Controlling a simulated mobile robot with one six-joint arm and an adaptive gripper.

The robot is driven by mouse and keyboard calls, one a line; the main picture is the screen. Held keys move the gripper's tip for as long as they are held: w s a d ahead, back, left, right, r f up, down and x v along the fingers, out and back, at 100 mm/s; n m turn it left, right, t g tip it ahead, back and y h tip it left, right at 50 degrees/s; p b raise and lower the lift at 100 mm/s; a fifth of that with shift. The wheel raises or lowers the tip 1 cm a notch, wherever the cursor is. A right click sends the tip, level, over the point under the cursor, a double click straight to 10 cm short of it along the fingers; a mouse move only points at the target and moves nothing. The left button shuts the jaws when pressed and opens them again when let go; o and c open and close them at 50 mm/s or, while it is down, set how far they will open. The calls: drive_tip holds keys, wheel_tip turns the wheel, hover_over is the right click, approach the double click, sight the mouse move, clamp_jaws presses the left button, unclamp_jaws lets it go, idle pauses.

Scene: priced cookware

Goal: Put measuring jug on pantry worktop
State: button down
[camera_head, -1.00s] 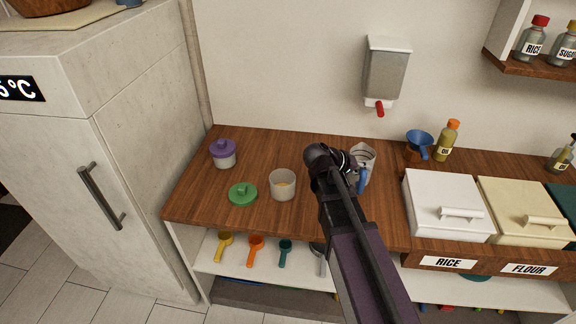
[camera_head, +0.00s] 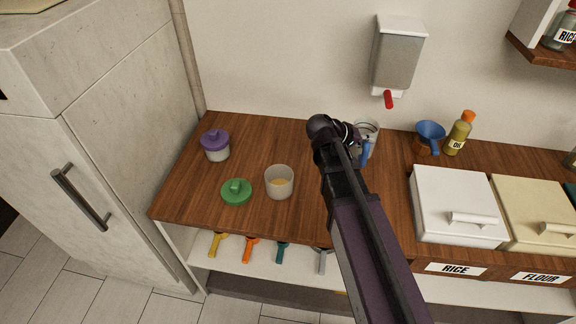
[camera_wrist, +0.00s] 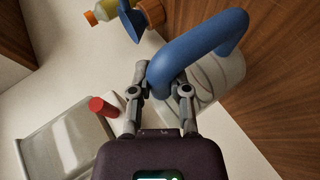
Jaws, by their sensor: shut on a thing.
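The measuring jug (camera_head: 371,128) is clear with a blue handle, near the back of the wooden worktop (camera_head: 300,140). My arm hides much of it in the head view. In the wrist view the jug (camera_wrist: 224,78) shows beyond my gripper (camera_wrist: 160,92), whose two fingers are shut on its blue handle (camera_wrist: 200,45). In the head view my gripper (camera_head: 347,140) is largely hidden by the wrist. I cannot tell whether the jug's base touches the worktop.
A grey dispenser (camera_head: 397,55) with a red spout hangs above. A blue funnel (camera_head: 430,133), an oil bottle (camera_head: 458,134) and a white rice bin (camera_head: 456,195) stand right.

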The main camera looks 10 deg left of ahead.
idle(0.3)
drive_tip(key=d, duration=0.1)
drive_tip(key=s+d, duration=0.1)
drive_tip(key=d, duration=0.1)
drive_tip(key=s+d, duration=0.1)
drive_tip(key=shift+d+r, duration=0.2)
drive_tip(key=shift+d, duration=0.05)
drive_tip(key=shift+w, duration=0.1)
drive_tip(key=w+d+f+b, duration=0.1)
drive_tip(key=w, duration=1.3)
drive_tip(key=shift+w+f, duration=0.2)
drive_tip(key=shift+w, duration=0.05)
